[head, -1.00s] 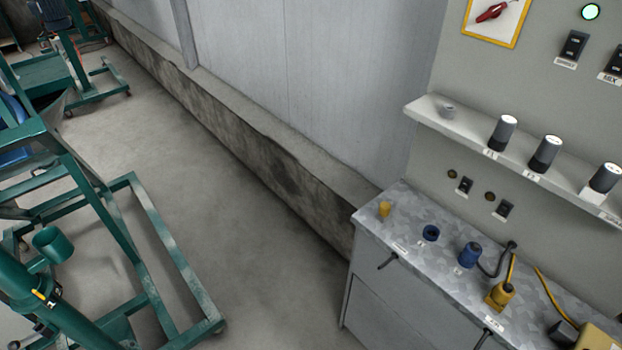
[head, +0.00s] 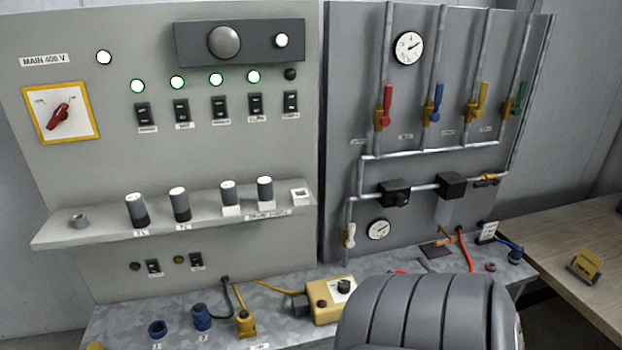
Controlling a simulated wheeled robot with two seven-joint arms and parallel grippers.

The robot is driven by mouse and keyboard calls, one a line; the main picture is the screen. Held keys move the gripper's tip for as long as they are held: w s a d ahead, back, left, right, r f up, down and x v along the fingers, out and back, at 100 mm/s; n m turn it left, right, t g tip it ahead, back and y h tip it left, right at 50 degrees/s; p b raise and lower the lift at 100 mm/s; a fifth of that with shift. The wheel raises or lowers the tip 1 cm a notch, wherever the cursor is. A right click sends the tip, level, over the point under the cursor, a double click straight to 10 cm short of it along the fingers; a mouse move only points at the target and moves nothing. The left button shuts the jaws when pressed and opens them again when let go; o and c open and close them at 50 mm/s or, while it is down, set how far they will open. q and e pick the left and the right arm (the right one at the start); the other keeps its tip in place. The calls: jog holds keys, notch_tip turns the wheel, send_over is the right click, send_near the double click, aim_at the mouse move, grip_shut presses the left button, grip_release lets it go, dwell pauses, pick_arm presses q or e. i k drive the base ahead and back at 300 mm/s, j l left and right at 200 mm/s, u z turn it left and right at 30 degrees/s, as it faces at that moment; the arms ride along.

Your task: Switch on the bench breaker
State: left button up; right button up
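A row of several black breakers sits on the upper part of the pale panel (head: 60,165), each with a small label too blurred to read surely. I cannot tell which is the bench breaker. The lamps above most of them glow green, such as the lamp over the leftmost breaker (head: 142,114). The lamp (head: 291,74) over the rightmost breaker (head: 291,102) is dark. Two lower black switches, left (head: 153,267) and right (head: 196,261), have dull brown lamps beside them. Neither of my grippers is in view.
A red rotary main switch (head: 58,116) is at the left under a lit white lamp (head: 104,57). A shelf (head: 100,232) with grey cylinders juts out below the breakers. A yellow control box (head: 328,300) is on the metal bench. A pipe panel (head: 345,90) stands right.

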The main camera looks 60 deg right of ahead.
aim_at(290, 98)
jog(key=z, duration=1.95)
